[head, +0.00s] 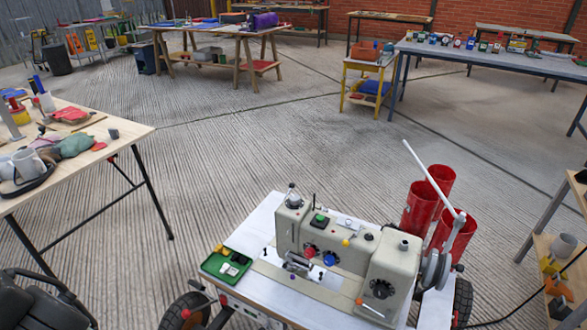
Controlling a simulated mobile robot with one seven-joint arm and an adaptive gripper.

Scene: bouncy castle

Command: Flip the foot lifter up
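A beige machine (333,247) stands on a white-topped wheeled cart (240,235) at the bottom centre of the head view. Its front carries a red knob (309,253), a blue knob (329,260), black dials and small levers, one with an orange tip (360,301). A metal assembly (298,264) sits low at its left front. I cannot tell which small part is the foot lifter, or whether it is up or down. No gripper of mine can be made out. A black shape at the bottom left corner is cut off and unclear.
A green tray (226,264) with small parts lies left of the machine. Red cylinders (420,208) and a slanted white rod (427,176) rise at its right. A cluttered wooden table (130,133) stands at left, a shelf (543,245) at right. Open floor lies behind.

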